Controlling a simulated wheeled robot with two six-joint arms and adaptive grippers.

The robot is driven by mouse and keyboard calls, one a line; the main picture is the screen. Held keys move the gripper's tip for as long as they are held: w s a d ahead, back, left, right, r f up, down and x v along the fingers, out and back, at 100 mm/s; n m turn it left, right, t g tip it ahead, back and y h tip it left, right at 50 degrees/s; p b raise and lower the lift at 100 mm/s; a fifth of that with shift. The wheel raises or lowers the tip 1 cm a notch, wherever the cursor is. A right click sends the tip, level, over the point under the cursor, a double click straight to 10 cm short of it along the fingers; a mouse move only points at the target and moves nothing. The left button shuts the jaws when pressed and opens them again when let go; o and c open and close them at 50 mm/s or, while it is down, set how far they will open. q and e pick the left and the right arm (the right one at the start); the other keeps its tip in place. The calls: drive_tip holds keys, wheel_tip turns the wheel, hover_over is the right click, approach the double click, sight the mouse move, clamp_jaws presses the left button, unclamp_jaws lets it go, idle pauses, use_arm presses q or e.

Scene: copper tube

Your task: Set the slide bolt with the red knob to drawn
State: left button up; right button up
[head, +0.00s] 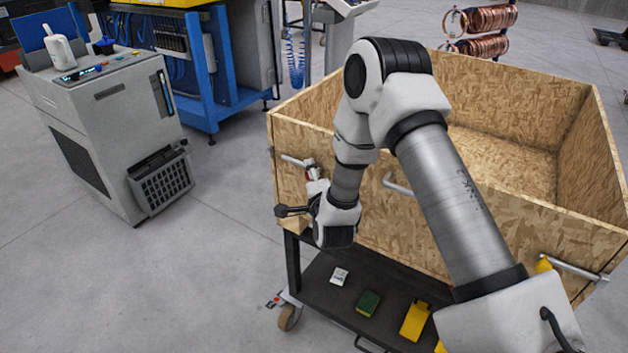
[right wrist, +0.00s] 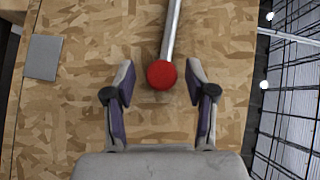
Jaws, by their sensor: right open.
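The slide bolt's red knob (right wrist: 161,74) shows in the right wrist view against the wooden crate panel, at the end of a metal rod (right wrist: 172,28). My right gripper (right wrist: 161,80) is open, with one finger on each side of the knob and a gap on both sides. In the head view the bolt (head: 292,160) is on the crate's front wall near its left corner. There my right gripper (head: 312,184) is at the wall, and it and the wrist partly hide the red knob (head: 308,174). My left gripper is out of view.
The chipboard crate (head: 480,215) stands on a dark cart (head: 315,284) with a few small items on its lower shelf. Another bolt with a yellow knob (head: 543,264) is at the right. A metal handle (head: 396,185) is on the wall. A grey cabinet (head: 100,130) stands left, beyond open floor.

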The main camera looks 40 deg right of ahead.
drive_tip(key=v, duration=1.2)
drive_tip(key=shift+d+f, duration=0.1)
drive_tip(key=shift+f, duration=0.05)
drive_tip(key=s+a+f+n+g+y, duration=0.2)
drive_tip(key=s+a+f+n+g, duration=0.4)
drive_tip(key=f, duration=0.5)
drive_tip(key=s+a+f+n+g+y, duration=0.1)
drive_tip(key=s+f+n+g+y, duration=0.15)
drive_tip(key=s+f, duration=0.7)
drive_tip(key=s+a+f+n+g+y, duration=0.2)
drive_tip(key=s+f+n+g, duration=0.4)
drive_tip(key=s+n, duration=0.3)
drive_tip(key=a+n, duration=0.1)
drive_tip(key=n, duration=0.2)
drive_tip(key=shift+s, duration=0.25)
drive_tip(key=shift+f+g, duration=0.15)
drive_tip(key=shift+g, duration=0.1)
